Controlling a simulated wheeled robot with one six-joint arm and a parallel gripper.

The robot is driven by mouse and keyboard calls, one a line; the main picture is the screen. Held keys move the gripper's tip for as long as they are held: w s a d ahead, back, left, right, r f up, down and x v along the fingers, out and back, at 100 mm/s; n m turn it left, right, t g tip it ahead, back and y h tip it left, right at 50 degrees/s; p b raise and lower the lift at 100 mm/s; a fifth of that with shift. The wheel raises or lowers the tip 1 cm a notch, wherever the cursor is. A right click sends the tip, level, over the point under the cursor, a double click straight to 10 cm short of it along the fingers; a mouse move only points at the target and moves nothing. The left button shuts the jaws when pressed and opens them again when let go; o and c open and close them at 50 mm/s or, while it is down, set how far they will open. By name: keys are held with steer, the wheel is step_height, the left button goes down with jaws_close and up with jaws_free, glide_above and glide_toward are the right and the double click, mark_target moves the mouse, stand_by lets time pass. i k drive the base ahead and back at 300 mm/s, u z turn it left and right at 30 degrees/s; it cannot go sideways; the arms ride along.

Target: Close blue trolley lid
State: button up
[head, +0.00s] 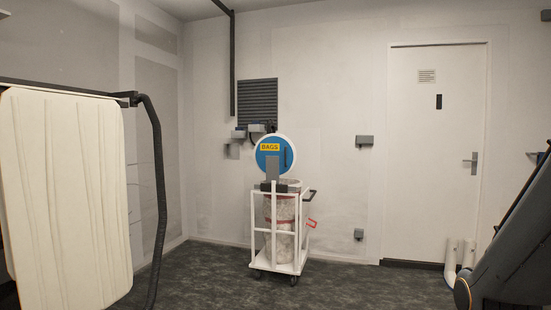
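The trolley (303,240) is a white frame on dark castors, standing on the floor near the middle, by the back wall. A pale, mottled bag (283,220) with red bands is inside the frame. The blue round lid (285,162) has a pale rim and a yellow "BAGS" label. It stands upright above the trolley, so the lid is open. A grey bracket (272,170) covers part of its lower face. My gripper is not in view.
A large cream padded panel (65,190) and a black hose (159,200) fill the left side. A closed door (436,150) and white pipes (459,262) are at the right. Dark floor (215,275) around the trolley's front is clear.

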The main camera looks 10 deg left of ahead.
mark_target(274, 155)
steer(key=u, duration=1.2)
steer(key=i, duration=5.7)
steer(key=z, duration=0.65)
